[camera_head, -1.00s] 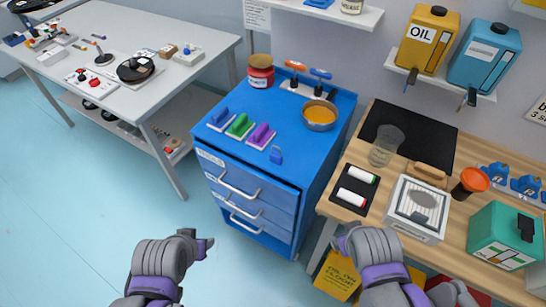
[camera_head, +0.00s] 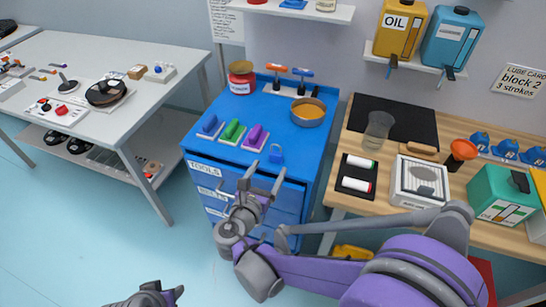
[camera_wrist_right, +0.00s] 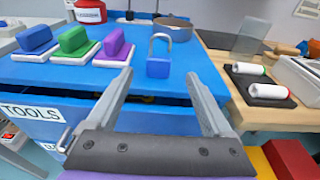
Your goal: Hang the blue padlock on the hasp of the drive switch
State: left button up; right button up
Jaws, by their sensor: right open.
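The blue padlock (camera_head: 276,153) stands upright near the front edge of the blue cabinet's top, its grey shackle upward. In the right wrist view the padlock (camera_wrist_right: 158,67) shows between and beyond my fingertips. My right gripper (camera_head: 263,179) is open and empty, in front of the cabinet and short of the padlock; its two fingers (camera_wrist_right: 158,76) point toward it. My left gripper (camera_head: 165,294) shows only in part at the bottom edge, and its jaws cannot be made out. I cannot pick out the drive switch or its hasp for certain.
A wooden bench (camera_head: 345,139) is on the right, a white table (camera_head: 150,48) on the left.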

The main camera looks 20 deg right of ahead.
aim_at(275, 156)
jog(key=x, duration=0.7)
jog(key=shift+w+d+p, duration=0.1)
jog(key=shift+w+p, duration=0.2)
jog(key=shift+w, duration=0.05)
grip_shut()
